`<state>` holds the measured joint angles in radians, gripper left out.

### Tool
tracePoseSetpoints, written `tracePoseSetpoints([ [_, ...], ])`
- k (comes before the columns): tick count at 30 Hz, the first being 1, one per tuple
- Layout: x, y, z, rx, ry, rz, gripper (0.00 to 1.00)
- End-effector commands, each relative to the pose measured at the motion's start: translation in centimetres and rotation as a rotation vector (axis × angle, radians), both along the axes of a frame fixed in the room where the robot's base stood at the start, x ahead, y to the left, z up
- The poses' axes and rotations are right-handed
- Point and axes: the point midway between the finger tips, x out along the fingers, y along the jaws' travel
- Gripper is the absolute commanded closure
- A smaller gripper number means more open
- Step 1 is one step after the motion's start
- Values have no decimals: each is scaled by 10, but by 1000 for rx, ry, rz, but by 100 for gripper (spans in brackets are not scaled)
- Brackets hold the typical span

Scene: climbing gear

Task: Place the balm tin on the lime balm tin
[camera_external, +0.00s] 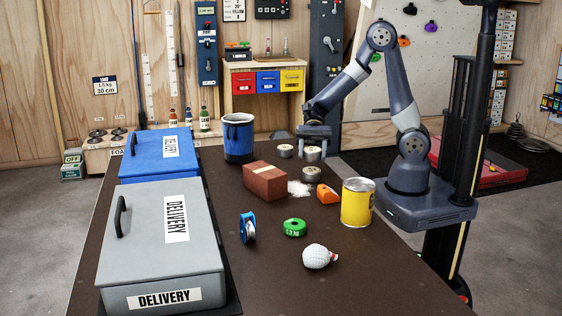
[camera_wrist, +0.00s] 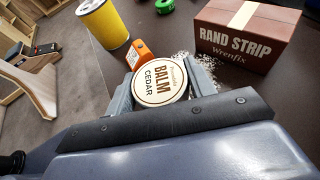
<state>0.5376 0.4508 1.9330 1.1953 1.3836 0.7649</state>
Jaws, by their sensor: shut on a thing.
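My gripper (camera_external: 314,140) is at the far right part of the table, pointing down. It is shut on a round balm tin (camera_external: 312,154). In the wrist view the tin (camera_wrist: 160,82) sits between the two fingers, its pale lid reading "BALM CEDAR". Two other small round tins stand apart from each other: one (camera_external: 286,151) just left of the held tin, one (camera_external: 311,174) nearer the camera. Their labels are too small to read here, so I cannot tell which is lime. Neither shows clearly in the wrist view.
A brick-red box (camera_external: 265,181), white powder (camera_external: 299,188), an orange block (camera_external: 327,195) and a yellow can (camera_external: 357,202) are close by. A blue cup (camera_external: 238,138) stands behind left. Blue (camera_external: 160,155) and grey (camera_external: 160,245) delivery boxes fill the left side.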

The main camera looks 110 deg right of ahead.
Motion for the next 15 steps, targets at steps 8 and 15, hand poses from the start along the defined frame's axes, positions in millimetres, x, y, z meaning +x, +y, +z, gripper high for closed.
tracePoseSetpoints([
  [8,0,0,-34,2,1,-1,72],
  [15,0,0,-34,0,0,0,72],
])
